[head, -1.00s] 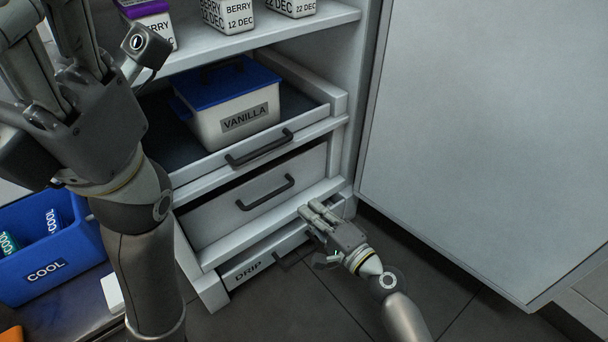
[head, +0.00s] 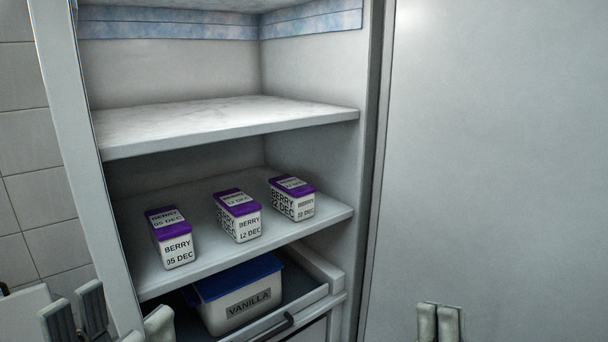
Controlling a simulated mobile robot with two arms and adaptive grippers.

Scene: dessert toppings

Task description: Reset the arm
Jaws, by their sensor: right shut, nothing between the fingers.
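My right gripper (head: 438,322) shows at the bottom edge, right of centre, in front of the large pale panel. Its two light fingertips are together with nothing between them, and the rest of it is below the picture. My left gripper (head: 116,316) shows at the bottom left corner. Its finger pieces stand apart with a gap between them and nothing seen in it; its body is cut off. Neither gripper visibly touches anything.
Three purple-lidded berry boxes, left (head: 171,239), middle (head: 238,216) and right (head: 292,198), stand on the cabinet's lower shelf (head: 215,262). The upper shelf (head: 225,122) is empty. Below, a blue-lidded vanilla tub (head: 240,300) sits in a drawer. The pale panel (head: 490,160) fills the right side.

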